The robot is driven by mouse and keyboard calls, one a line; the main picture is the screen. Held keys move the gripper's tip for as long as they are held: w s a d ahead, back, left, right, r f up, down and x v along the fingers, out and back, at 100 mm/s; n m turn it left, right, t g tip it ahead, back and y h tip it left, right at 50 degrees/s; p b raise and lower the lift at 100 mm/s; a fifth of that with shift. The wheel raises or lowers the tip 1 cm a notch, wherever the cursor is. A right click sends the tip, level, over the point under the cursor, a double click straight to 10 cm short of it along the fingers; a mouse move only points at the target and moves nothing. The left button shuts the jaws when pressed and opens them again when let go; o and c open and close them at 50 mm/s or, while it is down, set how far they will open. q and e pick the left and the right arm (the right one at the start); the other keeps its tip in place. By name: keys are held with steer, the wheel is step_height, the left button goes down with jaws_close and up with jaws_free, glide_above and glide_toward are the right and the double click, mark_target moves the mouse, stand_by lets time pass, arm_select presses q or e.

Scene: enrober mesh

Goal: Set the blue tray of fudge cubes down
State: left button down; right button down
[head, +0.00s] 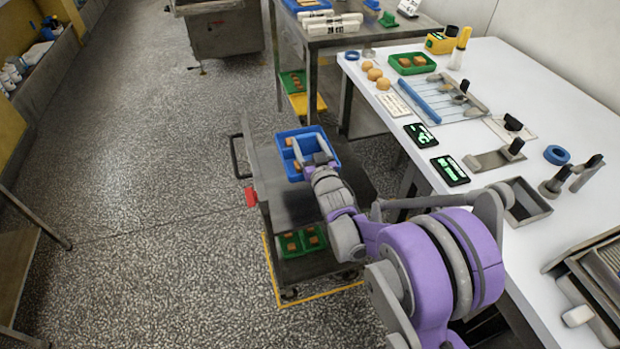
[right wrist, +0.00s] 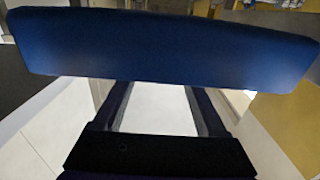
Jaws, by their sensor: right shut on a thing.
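The blue tray (head: 330,146) shows in the head view at or above the top shelf of a grey cart (head: 290,208). Small brown pieces, likely fudge cubes, show inside it, partly hidden by my gripper. My right gripper (head: 309,155) is shut on the tray, with my purple arm reaching in from the lower right. In the right wrist view, the tray's blue wall (right wrist: 165,50) spans the top of the picture between and beyond my fingers. I cannot tell whether the tray touches the shelf. My left gripper is not in view.
A white table (head: 560,110) with tools and displays stands right. A metal table (head: 345,38) stands behind the cart. The speckled floor (head: 150,190) at left is clear.

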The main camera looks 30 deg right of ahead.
step_height(320, 180, down, 9)
steer(key=b, duration=0.3)
steer(key=shift+f, duration=0.2)
steer(key=shift+f, duration=0.1)
steer(key=shift+s+f+b, duration=0.1)
steer(key=shift+f+b, duration=0.2)
steer(key=shift+b, duration=0.1)
steer(key=shift+a+f, duration=0.1)
steer(key=shift+s, duration=0.1)
jaws_free()
